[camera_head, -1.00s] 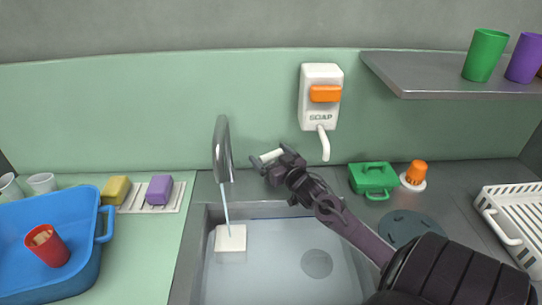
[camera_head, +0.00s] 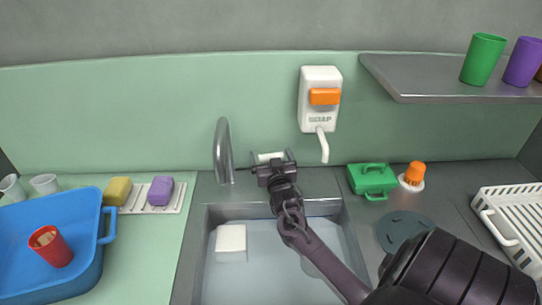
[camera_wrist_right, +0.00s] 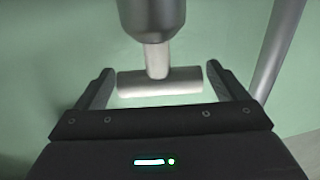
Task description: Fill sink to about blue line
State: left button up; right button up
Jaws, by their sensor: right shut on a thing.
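The sink (camera_head: 195,250) is set in the counter and holds pale, clear water. I cannot make out the blue line now. The curved metal faucet (camera_head: 222,150) stands behind the sink's left side, and no stream shows below its spout. My right gripper (camera_head: 272,158) is at the pale T-shaped tap handle, right of the faucet. My left gripper is not in view.
A white block (camera_head: 231,240) is in the sink's left part. A soap dispenser (camera_head: 320,95) hangs on the wall above. A green box (camera_head: 372,179) and an orange-topped item (camera_head: 414,175) stand to the right. A blue tub (camera_head: 85,270) is at left. My right arm covers the sink's right part.

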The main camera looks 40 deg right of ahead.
jog(key=shift+m+g+h, duration=0.7)
jog(key=shift+m+h, duration=0.1)
jog(key=shift+h, duration=0.2)
jog(key=o, duration=0.7)
jog(key=shift+c, duration=0.2)
jog(key=b+v, duration=0.1)
jog(key=v, duration=0.7)
jog(key=shift+w+r, duration=0.1)
